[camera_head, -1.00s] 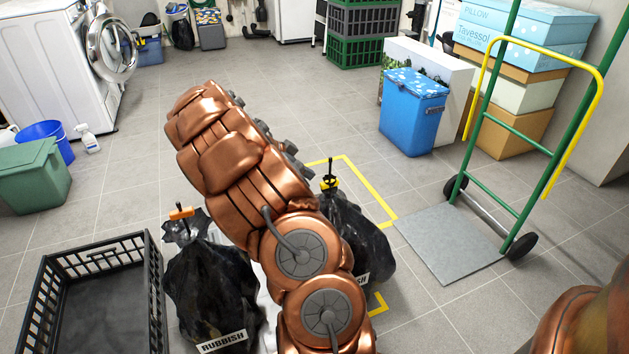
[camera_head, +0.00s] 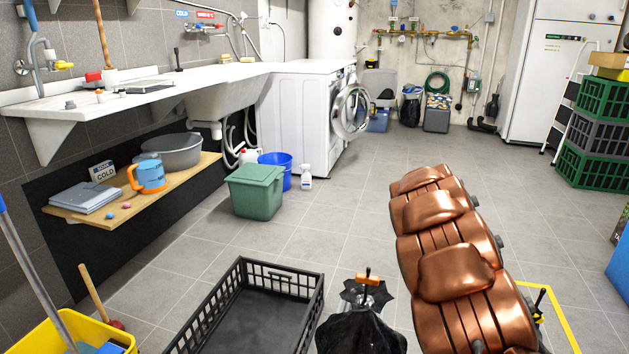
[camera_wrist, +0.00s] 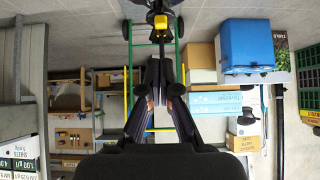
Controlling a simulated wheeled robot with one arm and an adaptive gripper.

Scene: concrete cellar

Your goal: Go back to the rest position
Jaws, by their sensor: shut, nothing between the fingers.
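My gripper (camera_wrist: 160,92) shows only in the wrist view, where the room appears upside down. Its dark fingers are together with nothing held between them. In the head view my copper arm rises at the lower right, and its gripper end is out of sight. A black rubbish bag (camera_head: 362,335) with an orange-handled top stands at the bottom of the head view, left of my arm.
A black crate (camera_head: 300,310) stands on the floor left of the bag. A green bin (camera_head: 255,192), blue bucket (camera_head: 275,170) and washing machine (camera_head: 300,115) with open door stand behind. A green hand truck (camera_wrist: 132,75) shows beyond my gripper. Open floor lies mid-room.

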